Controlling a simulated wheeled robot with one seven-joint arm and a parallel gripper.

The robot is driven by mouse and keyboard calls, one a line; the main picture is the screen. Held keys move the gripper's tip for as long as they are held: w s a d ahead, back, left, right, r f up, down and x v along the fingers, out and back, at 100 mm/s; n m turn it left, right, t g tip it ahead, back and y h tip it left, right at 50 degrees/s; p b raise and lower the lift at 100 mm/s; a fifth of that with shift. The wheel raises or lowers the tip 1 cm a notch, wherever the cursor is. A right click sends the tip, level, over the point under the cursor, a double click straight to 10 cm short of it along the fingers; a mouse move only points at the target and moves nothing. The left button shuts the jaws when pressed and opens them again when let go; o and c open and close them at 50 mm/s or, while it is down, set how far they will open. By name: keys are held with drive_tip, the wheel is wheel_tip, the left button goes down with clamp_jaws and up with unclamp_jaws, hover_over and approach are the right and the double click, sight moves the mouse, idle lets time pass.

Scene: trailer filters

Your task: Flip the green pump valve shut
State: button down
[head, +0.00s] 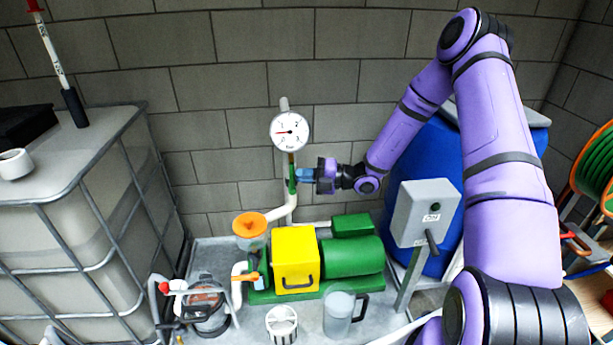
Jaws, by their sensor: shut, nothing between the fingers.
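The green pump valve handle (292,181) is a narrow upright lever on the pipe below the round pressure gauge (290,131). It points roughly along the pipe. My gripper (301,174) reaches in from the right, level with the handle. Its blue fingers are shut and empty. The fingertips are right beside the handle's right side; I cannot tell whether they touch it. The valve body behind the handle is too small to make out.
A caged tank (75,200) fills the left. A grey switch box (425,212) and blue barrel stand right. The wall is close behind the pipe.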

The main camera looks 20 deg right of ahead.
sight(293, 174)
drive_tip(key=shift+a, duration=0.1)
drive_tip(key=h, duration=0.1)
drive_tip(key=a+g+h, duration=0.1)
drive_tip(key=a+r+h, duration=0.1)
drive_tip(key=h, duration=0.1)
drive_tip(key=shift+w+a+n+g, duration=0.1)
drive_tip(key=shift+w+n+g, duration=0.2)
drive_tip(key=shift+n, duration=0.1)
drive_tip(key=shift+w+a+f, duration=0.1)
drive_tip(key=shift+a, duration=0.35)
idle(0.6)
drive_tip(key=shift+d+f, duration=0.4)
drive_tip(key=shift+d, duration=0.3)
drive_tip(key=a+r+v, duration=0.1)
drive_tip(key=r+v, duration=0.1)
drive_tip(key=v, duration=1.2)
